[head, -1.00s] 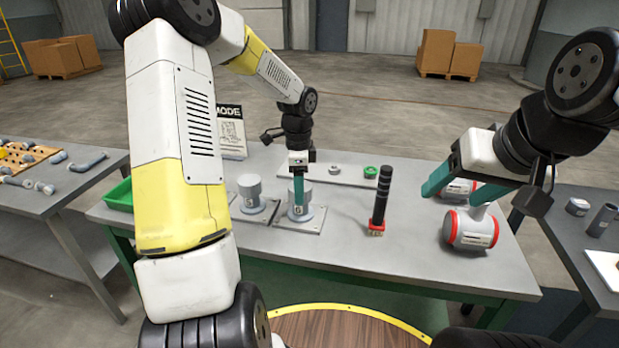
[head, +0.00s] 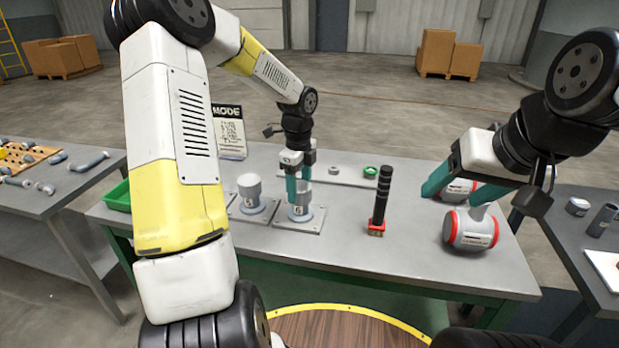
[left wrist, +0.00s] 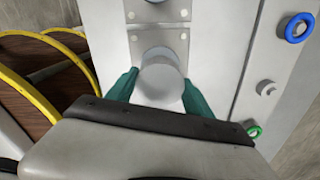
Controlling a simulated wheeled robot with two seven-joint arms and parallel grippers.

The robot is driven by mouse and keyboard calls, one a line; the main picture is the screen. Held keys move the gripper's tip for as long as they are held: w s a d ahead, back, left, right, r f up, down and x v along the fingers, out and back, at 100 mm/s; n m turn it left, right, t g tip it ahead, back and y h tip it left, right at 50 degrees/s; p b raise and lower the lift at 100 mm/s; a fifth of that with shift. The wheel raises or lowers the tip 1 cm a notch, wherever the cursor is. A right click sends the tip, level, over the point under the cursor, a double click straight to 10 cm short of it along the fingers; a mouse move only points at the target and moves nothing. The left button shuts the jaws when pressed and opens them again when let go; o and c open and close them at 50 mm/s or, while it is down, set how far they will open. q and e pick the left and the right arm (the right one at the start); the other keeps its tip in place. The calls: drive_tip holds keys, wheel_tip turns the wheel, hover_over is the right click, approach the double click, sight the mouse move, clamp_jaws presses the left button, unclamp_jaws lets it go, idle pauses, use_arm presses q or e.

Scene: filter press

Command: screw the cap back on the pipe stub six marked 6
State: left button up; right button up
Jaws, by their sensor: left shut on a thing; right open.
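The pipe stub marked 6 (head: 300,212) stands upright on a square base plate at the table's middle. My left gripper (head: 298,192) points down over it, its teal fingers shut on the round light-grey cap at the stub's top. In the left wrist view the cap (left wrist: 162,82) sits between the two fingers, one on each side. The fingers partly hide the cap in the head view, and its thread cannot be seen. My right gripper (head: 460,190) is open and empty, above the right part of the table.
A capped stub (head: 250,192) stands just left of stub 6. A black-handled brush (head: 380,200) stands to the right. A board with a green ring (head: 371,171) lies behind. A green bin (head: 118,196) is at the left.

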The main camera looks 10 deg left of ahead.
use_arm(q)
drive_tip(key=m, duration=0.3)
drive_tip(key=shift+s+d+r+m, duration=0.1)
drive_tip(key=shift+s+d+m, duration=0.1)
drive_tip(key=shift+m, duration=0.2)
drive_tip(key=m, duration=0.2)
drive_tip(key=shift+m, duration=1.4)
clamp_jaws()
drive_tip(key=shift+a, duration=0.1)
drive_tip(key=o, duration=1.6)
unclamp_jaws()
drive_tip(key=shift+c, duration=0.2)
